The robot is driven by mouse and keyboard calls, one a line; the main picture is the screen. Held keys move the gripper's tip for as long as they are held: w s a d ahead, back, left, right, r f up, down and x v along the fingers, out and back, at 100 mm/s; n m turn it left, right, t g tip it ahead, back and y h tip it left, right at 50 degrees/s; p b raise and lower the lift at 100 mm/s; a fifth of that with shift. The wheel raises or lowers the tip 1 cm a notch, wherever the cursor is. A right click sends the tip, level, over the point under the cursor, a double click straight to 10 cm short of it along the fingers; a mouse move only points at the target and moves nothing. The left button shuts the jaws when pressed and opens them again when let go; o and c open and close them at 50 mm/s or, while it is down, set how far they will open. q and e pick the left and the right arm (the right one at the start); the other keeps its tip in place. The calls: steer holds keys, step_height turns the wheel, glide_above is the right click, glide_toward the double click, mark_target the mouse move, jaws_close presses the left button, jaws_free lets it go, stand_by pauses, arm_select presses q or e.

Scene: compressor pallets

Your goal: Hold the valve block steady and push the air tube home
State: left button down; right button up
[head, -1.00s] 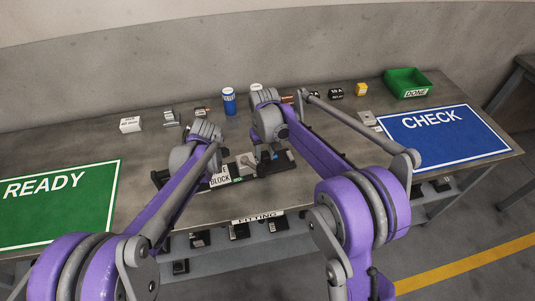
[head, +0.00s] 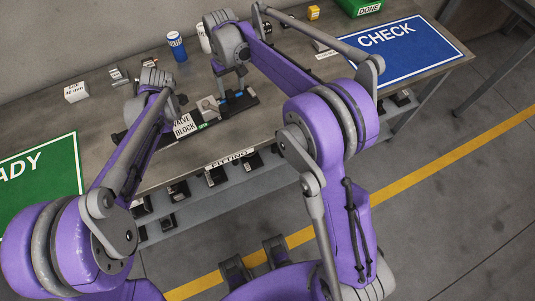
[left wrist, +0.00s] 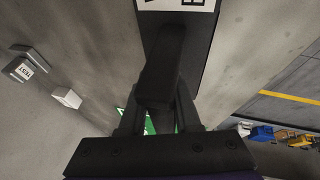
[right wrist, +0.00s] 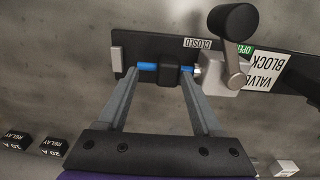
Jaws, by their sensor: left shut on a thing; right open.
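The grey valve block (right wrist: 222,75) sits on a long black base (right wrist: 285,68), beside its VALVE BLOCK label (right wrist: 265,70); it also shows in the head view (head: 208,106). A black-knobbed lever stands over it. The blue air tube (right wrist: 147,67) lies in line with the block's side port, with a black piece (right wrist: 171,76) around its middle. How deep its end sits in the port I cannot tell. My right gripper (right wrist: 160,77) is open, its fingers at either side of the black piece. My left gripper (left wrist: 160,104) is shut on a black upright handle (left wrist: 165,55) at the base's labelled end.
A blue can (head: 177,46), a white can (head: 205,38) and a small white box (head: 76,92) stand behind. The blue CHECK mat (head: 392,50) lies right, the green READY mat (head: 40,180) left. Black holders line the shelf below the FITTING label (head: 230,157).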

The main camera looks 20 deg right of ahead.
step_height(320, 180, up, 9)
steer(key=s+d+r+t, duration=0.1)
steer(key=s+r, duration=0.1)
steer(key=s, duration=0.4)
steer(key=s+f+t, duration=0.1)
steer(key=s+f, duration=0.2)
steer(key=s, duration=0.4)
steer(key=s+d+f+t, duration=0.1)
steer(key=s+f, duration=0.2)
steer(key=s, duration=0.5)
steer(key=s+d+f+m+t, duration=0.1)
steer(key=s+f+t, duration=0.1)
steer(key=s, duration=0.6)
steer(key=shift+s+f, duration=0.25)
steer(key=shift+f, duration=0.6)
step_height(320, 180, up, 8)
steer(key=n+g, duration=0.1)
steer(key=g, duration=0.4)
glide_above(232, 91)
steer(key=a, duration=0.1)
steer(key=f, duration=1.2)
steer(key=shift+s, duration=0.2)
